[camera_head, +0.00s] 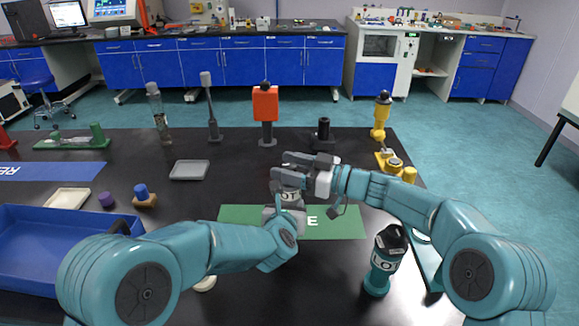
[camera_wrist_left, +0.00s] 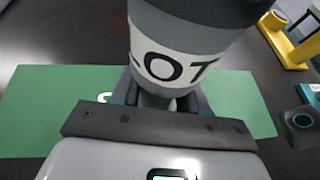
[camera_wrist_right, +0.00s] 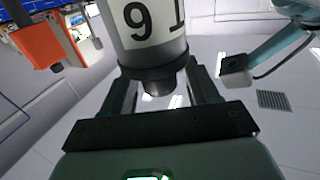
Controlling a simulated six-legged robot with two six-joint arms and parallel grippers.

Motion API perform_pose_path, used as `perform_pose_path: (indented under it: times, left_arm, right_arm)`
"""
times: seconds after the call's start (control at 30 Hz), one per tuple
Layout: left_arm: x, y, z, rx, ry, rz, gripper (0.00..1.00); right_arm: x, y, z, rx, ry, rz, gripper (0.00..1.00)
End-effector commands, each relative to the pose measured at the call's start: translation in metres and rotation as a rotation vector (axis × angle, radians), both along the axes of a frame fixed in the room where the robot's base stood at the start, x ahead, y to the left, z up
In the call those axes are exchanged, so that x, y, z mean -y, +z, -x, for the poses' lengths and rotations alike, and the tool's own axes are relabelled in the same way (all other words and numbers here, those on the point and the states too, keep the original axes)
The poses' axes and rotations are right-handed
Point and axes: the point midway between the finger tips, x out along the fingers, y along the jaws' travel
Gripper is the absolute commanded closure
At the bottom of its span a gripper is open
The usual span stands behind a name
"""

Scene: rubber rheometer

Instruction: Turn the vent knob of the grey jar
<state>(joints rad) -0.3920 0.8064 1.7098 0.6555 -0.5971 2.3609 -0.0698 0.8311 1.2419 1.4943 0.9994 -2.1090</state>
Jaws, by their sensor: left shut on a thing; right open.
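The grey jar (camera_head: 290,196) with a white LOT label is held upright above the green mat. It fills the upper middle of the left wrist view (camera_wrist_left: 178,62). My left gripper (camera_head: 277,213) is shut on its narrow lower part. My right gripper (camera_head: 284,171) is at the jar's top, coming from the right, with its fingers apart. In the right wrist view, the jar (camera_wrist_right: 150,45) appears upside down, and its dark vent knob (camera_wrist_right: 154,82) lies between the two open fingers. I cannot tell whether either finger touches the knob. The head view hides the knob behind the right gripper.
The green mat (camera_head: 340,224) lies below the jar. A teal jar (camera_head: 382,265) stands at the right, close to my right arm. A blue tray (camera_head: 55,215) is at the left. Orange (camera_head: 265,105), black (camera_head: 323,132) and yellow (camera_head: 381,115) items stand along the back.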

Motion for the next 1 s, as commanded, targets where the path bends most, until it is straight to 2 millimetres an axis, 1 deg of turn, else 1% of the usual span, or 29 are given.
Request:
perform_pose_path:
  times: [0.03, 0.07, 0.1, 0.2, 0.4, 0.63, 0.93, 0.97, 1.0]
  left_arm:
    - [-0.0001, 0.0006, -0.0002, 0.001, 0.0, 0.0, 1.0]
    - [-0.0001, 0.0006, -0.0002, 0.001, 0.0, 0.0, 1.0]
    - [-0.0001, 0.0006, -0.0002, 0.001, 0.0, 0.0, 1.0]
    - [-0.0001, 0.0006, -0.0002, 0.001, 0.0, 0.0, 1.0]
    - [-0.0001, 0.0006, -0.0002, 0.001, 0.0, 0.0, 1.0]
    - [0.0002, 0.0003, 0.0, 0.0, 0.0, 0.0, 1.0]
    - [-0.0001, 0.0001, -0.0001, 0.0, 0.0, -0.001, 1.0]
    - [-0.0002, 0.0001, -0.0001, 0.0, 0.0, -0.001, 1.0]
    - [-0.0002, 0.0001, -0.0001, 0.0, 0.0, -0.001, 1.0]
  right_arm:
    - [0.0001, 0.0, 0.0, 0.0, 0.0, 0.0, 0.41]
    - [0.0002, 0.0, 0.0001, 0.0, 0.0, 0.0, 0.47]
    - [0.0002, 0.0, 0.0001, 0.0, 0.0, 0.0, 0.6]
    - [0.0004, -0.0001, 0.0002, 0.0, 0.0, 0.0, 0.91]
    - [0.0001, -0.0001, -0.0011, 0.003, 0.03, -0.003, 0.91]
    - [0.0007, 0.0001, -0.0006, 0.002, 0.124, -0.001, 0.91]
    - [0.0009, 0.0002, -0.0001, 0.0, 0.132, 0.0, 0.91]
    - [0.0009, 0.0002, -0.0001, 0.0, 0.132, 0.0, 0.54]
    - [0.0009, 0.0002, 0.0, 0.0, 0.132, 0.0, 0.41]
